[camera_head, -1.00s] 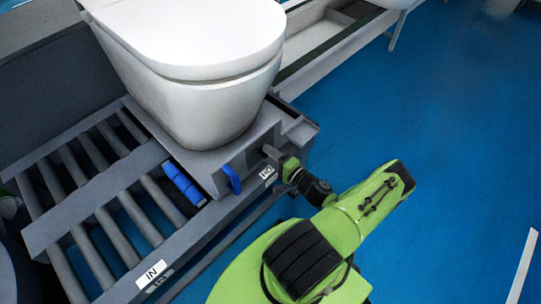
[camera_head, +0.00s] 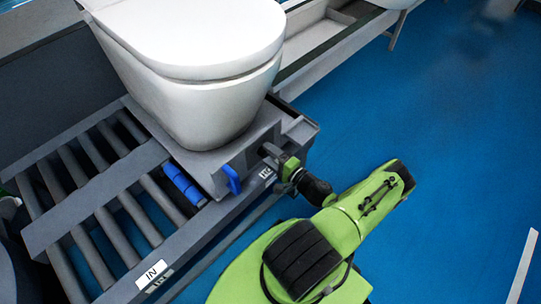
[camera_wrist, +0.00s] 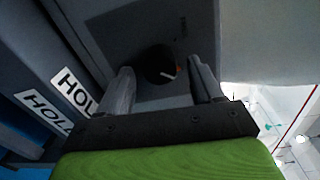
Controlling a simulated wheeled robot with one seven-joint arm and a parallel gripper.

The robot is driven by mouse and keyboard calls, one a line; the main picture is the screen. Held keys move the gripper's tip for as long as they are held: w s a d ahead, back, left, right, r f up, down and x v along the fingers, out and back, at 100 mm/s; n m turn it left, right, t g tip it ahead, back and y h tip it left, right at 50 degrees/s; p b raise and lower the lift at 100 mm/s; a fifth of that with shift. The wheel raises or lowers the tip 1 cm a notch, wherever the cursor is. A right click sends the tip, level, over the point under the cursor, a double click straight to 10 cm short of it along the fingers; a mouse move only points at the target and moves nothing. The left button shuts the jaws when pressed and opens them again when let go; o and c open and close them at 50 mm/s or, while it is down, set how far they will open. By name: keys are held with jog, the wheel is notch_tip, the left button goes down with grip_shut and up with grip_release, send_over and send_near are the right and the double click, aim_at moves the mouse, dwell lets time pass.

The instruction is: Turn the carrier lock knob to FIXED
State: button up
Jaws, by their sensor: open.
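My gripper (camera_wrist: 160,84) is open, with one finger on each side of the knob and a visible gap on both sides. In the head view my gripper (camera_head: 270,153) is at the side of the grey carrier (camera_head: 207,172) and hides the knob. A white toilet (camera_head: 195,75) stands on the carrier. I cannot read any FIXED label.
A blue handle (camera_head: 232,179) sticks out from the carrier, left of my gripper. A roller conveyor (camera_head: 95,215) lies at the left with an IN label (camera_head: 151,274). Labels starting "HOL" (camera_wrist: 76,92) are left of my fingers. Blue floor (camera_head: 430,120) is clear at the right.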

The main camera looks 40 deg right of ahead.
jog(key=s+p, duration=0.2)
jog(key=s, duration=1.3)
jog(key=shift+s+d+r+p, duration=0.2)
jog(key=shift+s+r+p, duration=0.1)
jog(key=shift+s+r, duration=0.1)
jog(key=w+a+r+n+g+y, duration=0.1)
jog(key=w+a+r+n+g, duration=0.35)
jog(key=r, duration=0.25)
jog(key=w+a+r+n+g+y, duration=0.2)
jog(key=w+a+r+n+g, duration=0.1)
jog(key=r+n+g, duration=0.35)
jog(key=w+a+r+n+g+y, duration=0.1)
jog(key=w+a+r+n+g, duration=0.25)
jog(key=r, duration=0.45)
jog(key=s+a+r+n+t+h, duration=0.3)
jog(key=s+a+r+n+h, duration=0.15)
jog(key=s+a+r, duration=0.75)
notch_tip(320, 180, up, 15)
jog(key=w+p, duration=0.1)
jog(key=p, duration=1.1)
jog(key=shift+w+a+f+p, duration=0.15)
jog(key=shift+w+a+p, duration=0.15)
jog(key=shift+w+a, duration=0.1)
